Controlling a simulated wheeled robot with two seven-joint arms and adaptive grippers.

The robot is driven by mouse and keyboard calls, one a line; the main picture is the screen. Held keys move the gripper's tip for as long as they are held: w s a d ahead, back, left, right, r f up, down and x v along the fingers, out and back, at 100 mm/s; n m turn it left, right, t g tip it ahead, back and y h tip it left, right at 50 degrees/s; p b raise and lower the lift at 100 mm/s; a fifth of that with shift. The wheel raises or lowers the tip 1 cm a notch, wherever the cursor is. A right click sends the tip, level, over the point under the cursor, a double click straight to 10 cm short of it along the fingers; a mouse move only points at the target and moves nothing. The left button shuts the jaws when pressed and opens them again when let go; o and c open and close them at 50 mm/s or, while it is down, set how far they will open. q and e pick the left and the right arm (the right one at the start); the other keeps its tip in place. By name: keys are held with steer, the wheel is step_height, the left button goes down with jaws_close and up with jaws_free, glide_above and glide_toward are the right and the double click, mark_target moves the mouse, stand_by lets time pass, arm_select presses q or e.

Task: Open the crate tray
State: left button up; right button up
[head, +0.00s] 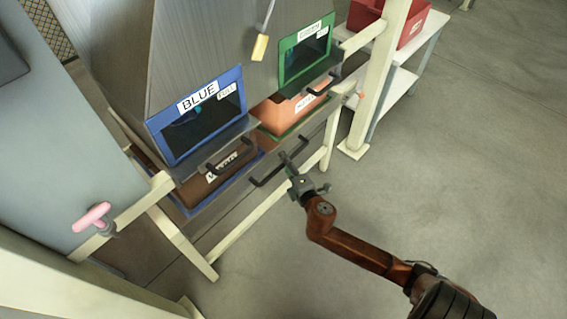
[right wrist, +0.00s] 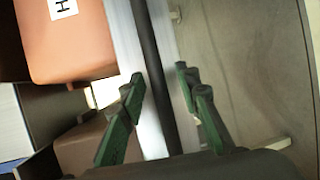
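Two crate trays sit low in the metal frame. A brown crate (head: 205,186) is under the blue-framed BLUE window, and an orange crate (head: 288,121) is under the green-framed window. The orange crate also shows in the right wrist view (right wrist: 68,45). A black handle (head: 263,181) sticks out at the front, below the orange crate. My right gripper (head: 289,163) is at this handle. In the right wrist view, the dark handle bar (right wrist: 153,60) runs between its two green-padded fingers (right wrist: 160,90), which stand apart. My left gripper is out of view.
More black handles (head: 230,155) are on the ledges under the windows. A pale frame leg (head: 332,132) stands just right of my gripper. A pink-handled valve (head: 92,217) is at left. A white table (head: 400,88) with a red bin (head: 412,27) stands behind. Floor at right is clear.

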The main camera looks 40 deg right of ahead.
jaws_close()
stand_by(0.3)
stand_by(0.4)
